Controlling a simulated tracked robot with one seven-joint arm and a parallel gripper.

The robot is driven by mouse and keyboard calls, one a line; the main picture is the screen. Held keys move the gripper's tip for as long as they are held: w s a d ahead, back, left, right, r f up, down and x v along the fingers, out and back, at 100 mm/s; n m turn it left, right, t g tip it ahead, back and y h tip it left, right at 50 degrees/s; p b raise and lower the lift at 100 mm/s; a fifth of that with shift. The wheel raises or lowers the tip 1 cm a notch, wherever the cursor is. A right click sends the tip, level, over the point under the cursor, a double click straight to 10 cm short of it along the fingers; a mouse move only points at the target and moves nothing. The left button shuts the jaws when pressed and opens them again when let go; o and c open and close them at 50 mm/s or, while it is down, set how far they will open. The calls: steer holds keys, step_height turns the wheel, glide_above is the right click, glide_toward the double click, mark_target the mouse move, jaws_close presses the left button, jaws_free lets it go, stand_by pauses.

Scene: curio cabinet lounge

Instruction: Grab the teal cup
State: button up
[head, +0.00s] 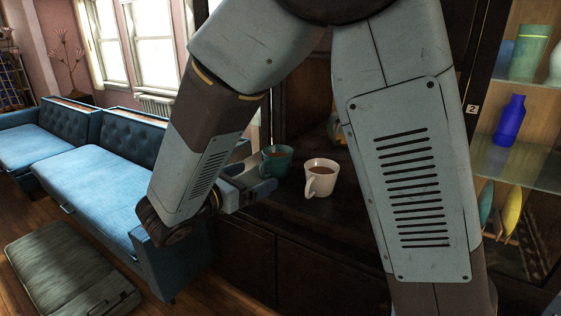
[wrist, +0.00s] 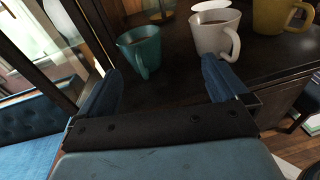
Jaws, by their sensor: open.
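The teal cup (wrist: 141,50) holds a brown drink and stands upright on a dark cabinet shelf; it also shows in the head view (head: 276,162). Its handle faces the gripper in the wrist view. My gripper (wrist: 162,88) is open and empty, with its blue fingers spread. The left fingertip is near the cup's lower left side; I cannot tell whether it touches. The cup lies ahead of the opening, left of its middle. In the head view my gripper (head: 262,178) is at the shelf's left end, partly hidden by my arm.
A white cup (wrist: 216,32) with a brown drink stands just right of the teal cup, close to the right finger. A yellow cup (wrist: 272,15) stands farther right. A dark cabinet post (wrist: 82,35) rises at the left. The blue sofa (head: 95,160) is left of the cabinet.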

mark_target(269, 159)
steer(key=shift+n+t+y, duration=0.3)
steer(key=shift+n+t, duration=0.5)
steer(key=x, duration=0.4)
steer(key=w+a+x, duration=0.1)
steer(key=x, duration=0.3)
steer(key=a+x, duration=0.1)
steer(key=x, duration=0.3)
steer(key=shift+w+f, duration=0.35)
steer(key=shift+w, duration=0.1)
steer(key=shift+c, duration=0.2)
steer(key=c, duration=1.1)
steer(key=shift+r, duration=0.1)
steer(key=shift+c, duration=0.2)
